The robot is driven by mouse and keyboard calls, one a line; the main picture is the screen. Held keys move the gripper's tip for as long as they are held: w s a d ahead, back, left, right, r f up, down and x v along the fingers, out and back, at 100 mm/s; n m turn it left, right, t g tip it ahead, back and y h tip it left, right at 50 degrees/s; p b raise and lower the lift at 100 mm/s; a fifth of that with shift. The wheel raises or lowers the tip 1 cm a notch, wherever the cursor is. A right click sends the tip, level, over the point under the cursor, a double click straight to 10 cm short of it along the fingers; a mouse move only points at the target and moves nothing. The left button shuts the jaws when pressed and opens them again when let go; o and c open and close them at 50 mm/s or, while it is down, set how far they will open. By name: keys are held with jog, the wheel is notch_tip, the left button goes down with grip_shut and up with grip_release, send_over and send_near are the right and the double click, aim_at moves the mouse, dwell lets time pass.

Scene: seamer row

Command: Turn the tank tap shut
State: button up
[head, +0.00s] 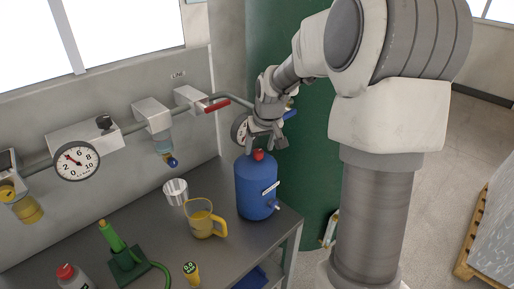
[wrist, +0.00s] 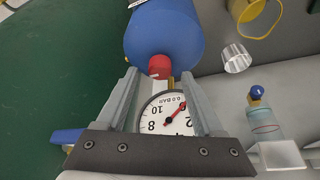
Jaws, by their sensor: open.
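The tall green tank (head: 290,60) stands behind my arm. A blue lever (head: 290,114) shows beside my gripper in front of the tank. It looks like the tank tap, and its end also shows at the left edge of the wrist view (wrist: 66,137). My gripper (head: 264,146) is open and empty, pointing down above the blue container (head: 256,190). In the wrist view my gripper (wrist: 159,74) has its fingers apart, with a round gauge (wrist: 168,112) and a red cap (wrist: 159,66) seen between them. The lever's joint is hidden by my wrist.
A red lever (head: 217,105) is on the wall pipe left of my gripper. A pallet (head: 470,240) stands on the floor at right.

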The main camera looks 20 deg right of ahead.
jog(key=shift+x, duration=0.85)
grip_shut()
